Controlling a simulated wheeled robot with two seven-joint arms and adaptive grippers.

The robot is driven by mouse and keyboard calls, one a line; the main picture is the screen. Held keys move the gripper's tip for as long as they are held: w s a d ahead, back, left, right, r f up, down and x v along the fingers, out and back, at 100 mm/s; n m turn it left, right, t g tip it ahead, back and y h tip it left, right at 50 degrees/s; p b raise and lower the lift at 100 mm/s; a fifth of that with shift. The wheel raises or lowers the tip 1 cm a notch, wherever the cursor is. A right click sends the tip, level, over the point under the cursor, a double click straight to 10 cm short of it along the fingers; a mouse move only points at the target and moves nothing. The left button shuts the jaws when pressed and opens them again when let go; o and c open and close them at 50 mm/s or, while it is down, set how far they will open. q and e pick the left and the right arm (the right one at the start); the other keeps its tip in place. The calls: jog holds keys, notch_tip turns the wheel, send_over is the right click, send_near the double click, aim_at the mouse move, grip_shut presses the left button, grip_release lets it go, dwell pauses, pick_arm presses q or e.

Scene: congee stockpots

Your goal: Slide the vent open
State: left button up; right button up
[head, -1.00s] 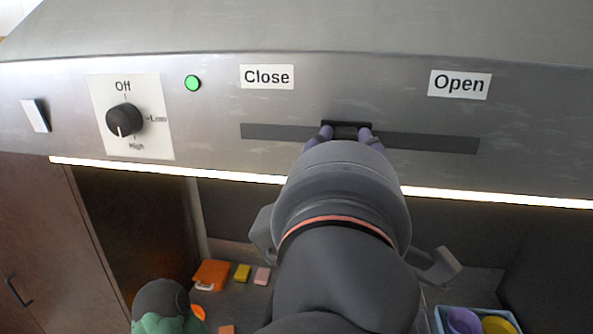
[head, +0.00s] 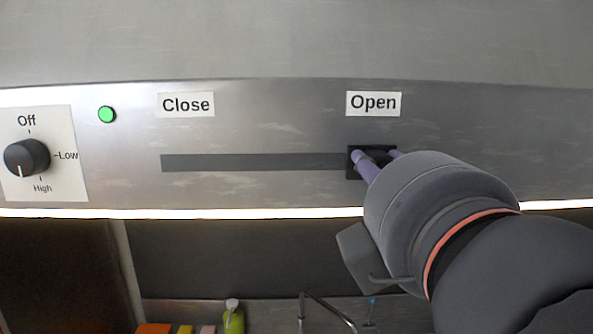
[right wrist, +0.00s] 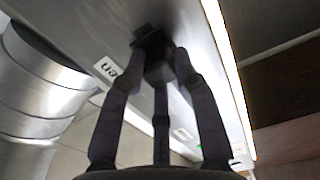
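The vent slider (head: 354,157) is a black block at the right end of a dark horizontal slot (head: 255,162) in the metal hood front. It stands under the "Open" label (head: 373,103); the "Close" label (head: 186,104) is over the slot's left part. My right gripper (head: 378,160) has its purple-grey fingers on either side of the slider. In the right wrist view the fingers close in on the black slider block (right wrist: 157,62). The hand hides the area just right of the slider. My left gripper is not in view.
A black knob (head: 26,157) and a green light (head: 107,114) sit on the hood's left. A bright light strip (head: 200,212) runs along its lower edge. Below are a green bottle (head: 233,318) and a faucet (head: 325,310). A silver duct (right wrist: 45,85) shows in the wrist view.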

jog(key=o, duration=0.4)
jog(key=shift+w+d+r, duration=0.1)
jog(key=shift+d, duration=0.15)
jog(key=shift+o, duration=0.2)
jog(key=shift+w+d, duration=0.15)
jog(key=shift+w, duration=0.1)
jog(key=s, duration=1.2)
jog(key=shift+a, duration=0.2)
jog(key=shift+s, duration=0.1)
